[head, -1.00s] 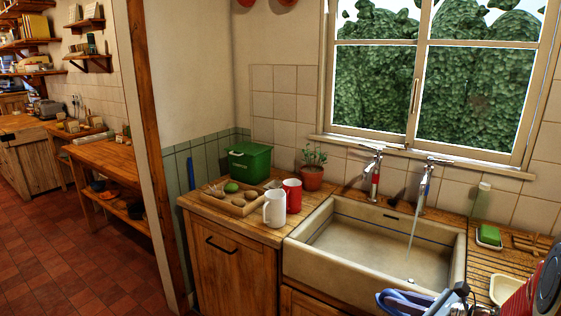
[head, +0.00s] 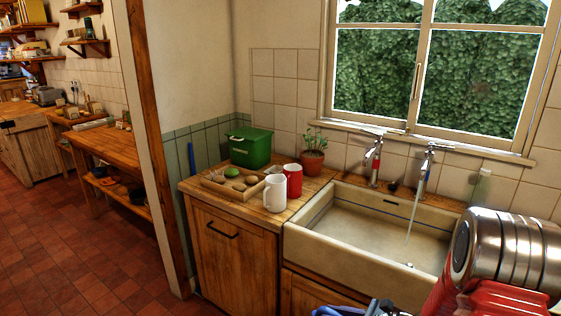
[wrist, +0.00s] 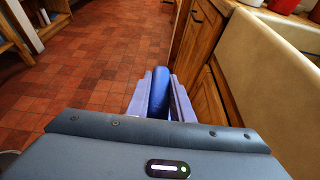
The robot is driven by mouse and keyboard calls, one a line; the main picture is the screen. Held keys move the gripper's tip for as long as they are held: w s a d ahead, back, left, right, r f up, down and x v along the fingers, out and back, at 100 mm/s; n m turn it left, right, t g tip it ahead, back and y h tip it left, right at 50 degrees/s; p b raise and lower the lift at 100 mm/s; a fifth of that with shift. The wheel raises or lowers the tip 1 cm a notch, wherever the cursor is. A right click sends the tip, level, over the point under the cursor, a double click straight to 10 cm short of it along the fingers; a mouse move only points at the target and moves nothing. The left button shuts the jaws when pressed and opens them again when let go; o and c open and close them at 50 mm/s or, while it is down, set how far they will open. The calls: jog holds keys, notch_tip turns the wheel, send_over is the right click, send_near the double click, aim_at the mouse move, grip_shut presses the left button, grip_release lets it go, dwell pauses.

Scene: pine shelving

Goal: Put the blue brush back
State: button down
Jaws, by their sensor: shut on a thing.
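My gripper (wrist: 158,95) is shut on a dark blue rounded piece, which I take to be the blue brush (wrist: 160,88). It shows between the pale violet fingers in the wrist view, over the red floor beside the wooden cabinet front. Only this part of it shows; the rest is hidden by the gripper. In the head view only a small blue piece of my gripper area shows at the bottom edge, so the brush cannot be made out there. A thin blue upright thing (head: 191,160) is by the wall left of the counter; I cannot tell what it is.
The pale sink (head: 350,268) has water running from its right tap (head: 425,170). On the wooden counter are a white mug (head: 274,193), a red mug (head: 293,181), a tray (head: 240,192), a green box (head: 250,147) and a potted plant (head: 313,162). Red tiled floor (head: 80,260) lies clear at left.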

jog(key=shift+a+r, duration=0.1)
jog(key=shift+w+a+r+m+t, duration=0.15)
jog(key=shift+w+a+m+t, duration=0.1)
jog(key=shift+m+t, duration=0.35)
jog(key=shift+w+a+r+m+t+h, duration=0.1)
jog(key=shift+w+a+m+t+h, duration=0.05)
jog(key=shift+m+t+h, duration=1.05)
jog(key=shift+m+h, duration=0.2)
jog(key=shift+s+d+f+m+h, duration=0.35)
jog(key=shift+d+m+h, duration=0.2)
jog(key=shift+h, duration=0.25)
